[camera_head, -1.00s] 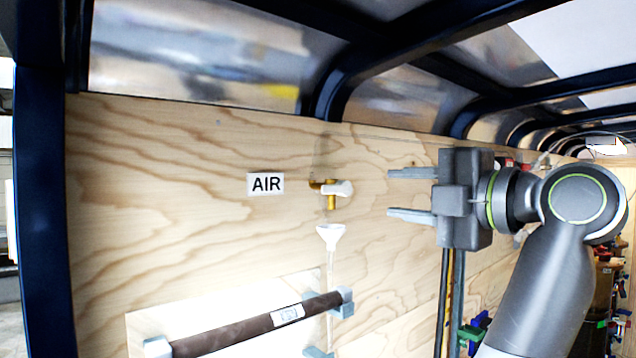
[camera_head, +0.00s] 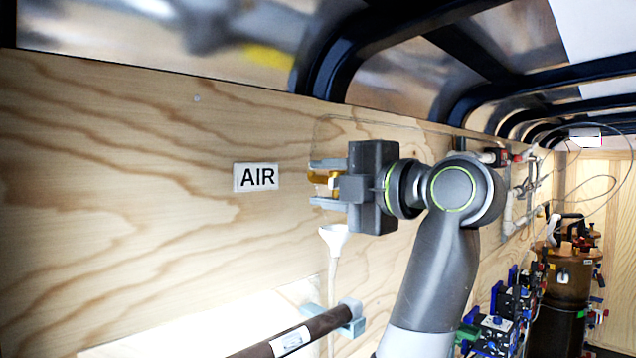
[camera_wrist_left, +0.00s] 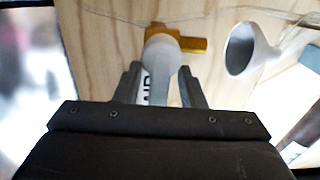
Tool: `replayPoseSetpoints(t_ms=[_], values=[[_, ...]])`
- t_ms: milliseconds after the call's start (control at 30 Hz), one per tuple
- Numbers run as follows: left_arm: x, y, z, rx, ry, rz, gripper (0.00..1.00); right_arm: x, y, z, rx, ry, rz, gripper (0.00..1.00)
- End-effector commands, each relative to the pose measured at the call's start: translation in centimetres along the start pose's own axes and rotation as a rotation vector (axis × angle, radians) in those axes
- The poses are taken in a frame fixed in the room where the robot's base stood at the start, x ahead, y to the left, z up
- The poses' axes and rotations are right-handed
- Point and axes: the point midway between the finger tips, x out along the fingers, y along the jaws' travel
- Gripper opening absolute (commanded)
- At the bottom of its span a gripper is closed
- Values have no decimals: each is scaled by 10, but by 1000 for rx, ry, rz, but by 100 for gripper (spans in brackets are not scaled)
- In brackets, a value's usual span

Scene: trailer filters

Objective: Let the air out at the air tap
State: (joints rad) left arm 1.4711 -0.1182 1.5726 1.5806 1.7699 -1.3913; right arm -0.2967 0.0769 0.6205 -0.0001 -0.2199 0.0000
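The air tap is a brass valve (camera_head: 317,177) with a white handle, on the plywood wall right of the AIR sign (camera_head: 257,177). My left gripper (camera_head: 320,184) is at the tap, one finger above and one below the white handle in the head view. In the left wrist view, the brass body (camera_wrist_left: 190,45) shows beyond the fingertips. The white handle (camera_wrist_left: 162,55) lies between the two open fingers (camera_wrist_left: 160,80), with gaps seen on both sides. A white funnel (camera_head: 334,237) hangs just below the tap; it also shows in the left wrist view (camera_wrist_left: 243,50). My right gripper is out of view.
A dark brown tube (camera_head: 300,336) sits in a grey bracket below the funnel. A clear hose (camera_head: 331,285) runs down from the funnel. Filter equipment (camera_head: 500,320) and a brown tank (camera_head: 565,275) stand farther right. Dark roof ribs (camera_head: 345,50) arch overhead.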

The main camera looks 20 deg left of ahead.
Motion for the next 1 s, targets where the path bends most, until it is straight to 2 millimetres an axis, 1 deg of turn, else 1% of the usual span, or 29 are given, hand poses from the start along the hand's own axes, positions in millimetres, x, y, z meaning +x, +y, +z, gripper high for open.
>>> replayPoseSetpoints(t_ms=[233, 267, 533, 667, 767, 1000], values=[[0, 0, 0, 0, -1, 0, 36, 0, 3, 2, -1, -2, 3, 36], [0, 0, 0, 0, -1, 0, 35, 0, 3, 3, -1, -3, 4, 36], [0, 0, 0, -1, -1, 0, 0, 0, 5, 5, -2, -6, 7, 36], [0, 0, 0, -3, -1, 1, 0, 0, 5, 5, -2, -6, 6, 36], [0, -1, 0, -36, -1, 1, 0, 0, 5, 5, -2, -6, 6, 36], [0, -7, 1, -201, -1, 2, 0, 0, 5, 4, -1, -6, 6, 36]])
